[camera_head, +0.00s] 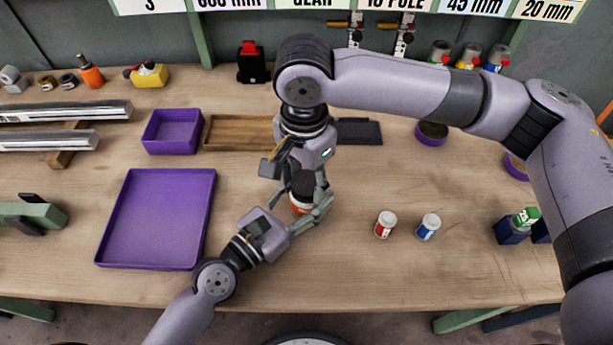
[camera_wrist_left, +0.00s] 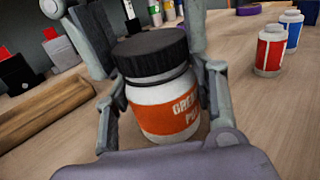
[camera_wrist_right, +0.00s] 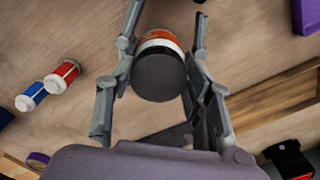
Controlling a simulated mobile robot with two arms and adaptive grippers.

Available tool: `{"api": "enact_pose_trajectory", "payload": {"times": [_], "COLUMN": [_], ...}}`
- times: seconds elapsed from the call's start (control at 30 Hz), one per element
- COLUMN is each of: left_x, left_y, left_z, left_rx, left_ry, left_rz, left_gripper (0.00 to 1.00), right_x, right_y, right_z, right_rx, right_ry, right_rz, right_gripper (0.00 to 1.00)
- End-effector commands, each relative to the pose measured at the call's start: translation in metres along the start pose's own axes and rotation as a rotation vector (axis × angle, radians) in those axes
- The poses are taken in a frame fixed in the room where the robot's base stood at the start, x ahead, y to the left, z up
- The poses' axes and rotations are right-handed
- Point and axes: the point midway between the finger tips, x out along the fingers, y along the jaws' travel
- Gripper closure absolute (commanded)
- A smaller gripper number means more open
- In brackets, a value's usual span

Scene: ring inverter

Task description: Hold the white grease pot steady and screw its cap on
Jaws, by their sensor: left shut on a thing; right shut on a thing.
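The white grease pot (camera_head: 299,208) with an orange label stands upright on the bench in front of me; it shows large in the left wrist view (camera_wrist_left: 168,108). Its black cap (camera_head: 303,184) sits on top of the pot's mouth, also seen in the left wrist view (camera_wrist_left: 150,52) and from above in the right wrist view (camera_wrist_right: 159,76). I cannot tell how far it is threaded. My left gripper (camera_head: 308,214) is shut around the pot's body from the front left. My right gripper (camera_head: 304,188) reaches down from above and is shut on the cap, its fingers either side.
Two small jars, red (camera_head: 385,225) and blue (camera_head: 428,227), stand to the right. A large purple tray (camera_head: 103,254) lies left, a smaller purple bin (camera_head: 172,146) behind it. A wooden tray (camera_head: 226,134) lies behind the grippers.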

Motion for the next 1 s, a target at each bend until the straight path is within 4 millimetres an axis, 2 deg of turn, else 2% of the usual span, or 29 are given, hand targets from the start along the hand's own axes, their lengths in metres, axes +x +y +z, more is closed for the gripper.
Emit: {"api": "enact_pose_trajectory", "payload": {"times": [0.2, 0.3, 0.4, 0.53, 0.8, 0.83, 1.0], "left_x": [-0.0002, -0.0002, -0.0002, -0.0001, -0.0001, -0.0001, -0.0002], "left_y": [0.0, -0.0002, -0.0005, -0.0006, -0.0006, -0.0006, -0.0006], "left_z": [-0.0009, -0.0011, -0.001, -0.0011, -0.0013, -0.0013, -0.0013], "left_rx": [0.0, 0.0, 0.0, 0.0, 0.0, 0.0, 0.0], "left_ry": [0.002, 0.003, 0.003, 0.003, 0.003, 0.003, 0.003], "left_rz": [0.0, -0.001, -0.001, -0.002, -0.002, -0.002, -0.002], "left_gripper": [1.0, 1.0, 1.0, 1.0, 1.0, 1.0, 1.0], "right_x": [0.0004, 0.0008, 0.0001, -0.0004, -0.0008, -0.0008, -0.0005], "right_y": [-0.003, -0.0048, -0.005, -0.0047, -0.0046, -0.0046, -0.0045], "right_z": [0.0004, 0.003, 0.0011, -0.001, -0.0019, -0.0019, -0.0019], "right_rx": [0.445, 0.615, 0.715, 0.775, 0.779, 0.778, 0.777], "right_ry": [-0.003, -0.008, -0.007, -0.004, -0.002, -0.002, -0.002], "right_rz": [-0.001, -0.002, -0.002, -0.002, -0.004, -0.004, -0.003], "right_gripper": [0.61, 0.61, 0.61, 0.61, 0.61, 0.51, 0.4]}}
